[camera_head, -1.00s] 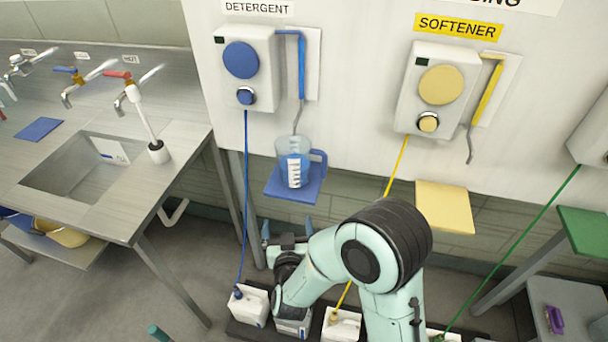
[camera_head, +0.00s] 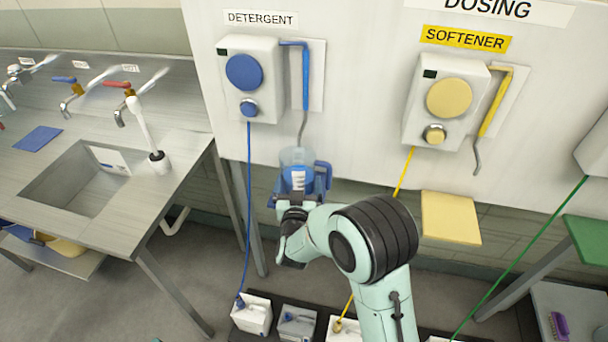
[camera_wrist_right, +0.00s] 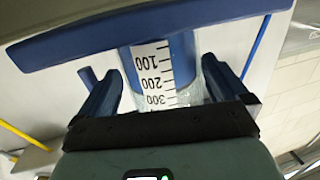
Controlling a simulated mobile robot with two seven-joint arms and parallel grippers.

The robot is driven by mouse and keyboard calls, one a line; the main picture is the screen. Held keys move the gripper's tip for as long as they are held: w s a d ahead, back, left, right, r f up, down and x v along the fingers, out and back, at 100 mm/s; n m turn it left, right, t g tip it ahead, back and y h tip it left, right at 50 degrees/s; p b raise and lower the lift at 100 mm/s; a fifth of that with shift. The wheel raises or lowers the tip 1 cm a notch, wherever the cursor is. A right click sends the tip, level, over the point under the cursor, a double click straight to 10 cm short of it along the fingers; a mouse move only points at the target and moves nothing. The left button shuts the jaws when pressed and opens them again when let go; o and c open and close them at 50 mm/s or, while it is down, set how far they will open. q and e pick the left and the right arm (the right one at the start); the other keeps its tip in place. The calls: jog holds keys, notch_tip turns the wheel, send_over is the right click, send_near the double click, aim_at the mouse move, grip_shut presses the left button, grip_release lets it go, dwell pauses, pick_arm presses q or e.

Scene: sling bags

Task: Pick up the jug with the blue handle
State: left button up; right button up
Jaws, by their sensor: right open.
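The clear jug (camera_head: 298,170) with a blue handle (camera_head: 323,176) stands upright on the small blue shelf under the detergent dispenser. A white scale strip and blue in its lower part show. My right gripper (camera_head: 297,198) is in front of it at shelf height and partly hides the shelf. In the right wrist view the gripper (camera_wrist_right: 160,92) is open. Its two fingers lie to either side of the jug (camera_wrist_right: 165,72), whose scale shows between them. Whether a finger touches the jug I cannot tell. The blue shelf (camera_wrist_right: 80,30) crosses the top of that view. My left gripper is not in view.
The detergent dispenser (camera_head: 246,78) and its blue spout (camera_head: 305,75) are above the jug. The softener dispenser (camera_head: 447,95) and yellow shelf (camera_head: 450,217) are to the right. A sink counter (camera_head: 110,190) is at left. White canisters (camera_head: 252,314) stand on the floor below.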

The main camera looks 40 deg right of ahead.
jog(key=x, duration=0.2)
jog(key=shift+w+d, duration=0.2)
jog(key=shift+w, duration=0.15)
jog(key=shift+s, duration=0.1)
jog(key=c, duration=0.9)
jog(key=shift+c, duration=1.2)
jog(key=shift+r, duration=0.1)
